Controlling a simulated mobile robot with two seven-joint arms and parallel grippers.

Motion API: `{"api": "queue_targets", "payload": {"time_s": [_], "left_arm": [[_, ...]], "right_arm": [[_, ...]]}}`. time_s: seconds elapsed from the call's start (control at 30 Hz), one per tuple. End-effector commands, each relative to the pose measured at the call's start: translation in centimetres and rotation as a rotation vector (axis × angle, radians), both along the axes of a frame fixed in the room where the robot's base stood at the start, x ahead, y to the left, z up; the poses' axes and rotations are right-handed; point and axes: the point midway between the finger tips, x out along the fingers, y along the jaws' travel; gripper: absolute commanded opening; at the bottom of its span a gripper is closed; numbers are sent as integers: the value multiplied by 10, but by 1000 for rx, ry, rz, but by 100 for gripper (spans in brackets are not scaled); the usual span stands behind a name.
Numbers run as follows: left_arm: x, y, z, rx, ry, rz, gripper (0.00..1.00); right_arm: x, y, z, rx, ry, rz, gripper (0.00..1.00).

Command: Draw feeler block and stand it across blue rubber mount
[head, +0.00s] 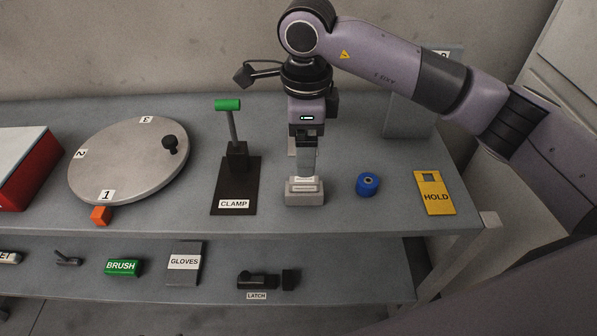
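The blue rubber mount (368,184) is a short round piece with a hole in its top. It stands on the upper bench surface, a little right of my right gripper. My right gripper (305,174) points straight down over a light grey block-like piece (304,195) with a pale label on top. The fingertips are at the top of this piece. Whether they are open or shut on something is hidden. I cannot tell the feeler block apart from this grey piece. My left gripper is not in view.
A black clamp (237,160) with a green-tipped handle stands left of the grey piece. A yellow HOLD tag (435,193) lies right of the mount. A lower shelf (215,275) holds labelled items.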

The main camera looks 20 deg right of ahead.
Motion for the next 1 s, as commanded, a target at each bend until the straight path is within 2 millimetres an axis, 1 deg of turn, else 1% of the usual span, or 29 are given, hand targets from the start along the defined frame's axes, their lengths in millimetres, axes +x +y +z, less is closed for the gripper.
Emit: {"api": "queue_targets", "payload": {"time_s": [0.37, 0.57, 0.77, 0.97, 1.0], "left_arm": [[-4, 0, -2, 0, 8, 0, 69], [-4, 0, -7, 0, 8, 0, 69], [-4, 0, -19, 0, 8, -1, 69], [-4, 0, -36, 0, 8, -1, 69], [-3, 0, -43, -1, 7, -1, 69]], "right_arm": [[1, -1, 0, -4, -2, -1, 86], [1, -1, -7, -3, -1, -1, 86], [1, -1, -27, -3, -1, 0, 86], [1, -1, -57, -3, -1, 0, 86], [2, -1, -64, -4, -2, -1, 86]]}}
